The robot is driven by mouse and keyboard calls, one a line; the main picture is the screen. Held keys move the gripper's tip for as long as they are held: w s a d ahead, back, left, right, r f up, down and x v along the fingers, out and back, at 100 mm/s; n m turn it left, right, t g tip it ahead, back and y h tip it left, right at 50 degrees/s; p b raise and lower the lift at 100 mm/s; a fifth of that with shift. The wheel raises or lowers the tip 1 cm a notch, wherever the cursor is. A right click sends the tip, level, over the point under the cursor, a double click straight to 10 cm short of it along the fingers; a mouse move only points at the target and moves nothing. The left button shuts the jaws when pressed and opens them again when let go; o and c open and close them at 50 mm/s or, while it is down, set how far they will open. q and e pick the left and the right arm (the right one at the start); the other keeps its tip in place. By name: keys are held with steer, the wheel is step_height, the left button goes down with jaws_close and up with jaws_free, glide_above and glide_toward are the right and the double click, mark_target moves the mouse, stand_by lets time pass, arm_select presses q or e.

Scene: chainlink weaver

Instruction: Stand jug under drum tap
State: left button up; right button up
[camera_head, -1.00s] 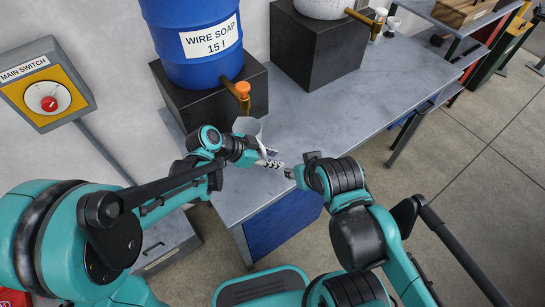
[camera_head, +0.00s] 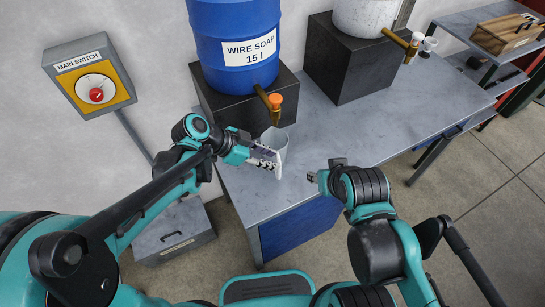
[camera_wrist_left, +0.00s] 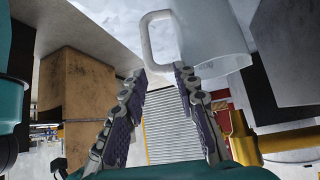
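The pale grey jug (camera_head: 276,137) stands on the bench, close below the brass drum tap (camera_head: 268,99) with its orange knob. Whether its mouth is directly below the spout I cannot tell. The blue drum (camera_head: 235,25) is labelled WIRE SOAP 15 l. My left gripper (camera_head: 274,163) is at the jug's handle side. In the left wrist view the jug (camera_wrist_left: 215,40) and its handle (camera_wrist_left: 149,38) show, with the handle's lower end at the open fingertips (camera_wrist_left: 160,75); no closed grip shows. My right gripper (camera_head: 323,172) is apart from the jug, its fingers unclear.
The drum rests on a black block (camera_head: 240,113). A second block (camera_head: 345,70) bears a white container (camera_head: 362,15) with its own tap. Small cups (camera_head: 428,45) stand behind that tap. The bench top (camera_head: 360,130) is clear right of the jug. A main switch (camera_head: 95,80) is on the wall.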

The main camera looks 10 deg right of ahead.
arm_select(q)
steer(key=o, duration=1.6)
steer(key=v, duration=1.2)
steer(key=shift+a+f, duration=0.1)
steer(key=s+a+f+n+t+y, duration=0.1)
steer(key=s+a+n+t+y, duration=0.1)
steer(key=a+n+y, duration=0.1)
steer(key=s+a+f+n+t+y, duration=0.2)
steer(key=s+a+n+y, duration=0.1)
steer(key=a+n, duration=0.3)
steer(key=s+a+f+n+t+y, duration=0.1)
steer(key=s+a+f+n+y, duration=0.1)
steer(key=a+n, duration=0.3)
steer(key=shift+s+f+n+t+y, duration=0.1)
steer(key=shift+s+n+t+y, duration=0.1)
steer(key=shift+n, duration=0.4)
steer(key=shift+s+f+n+t+y, duration=0.1)
steer(key=shift+n+t+y, duration=0.1)
steer(key=shift+n, duration=0.4)
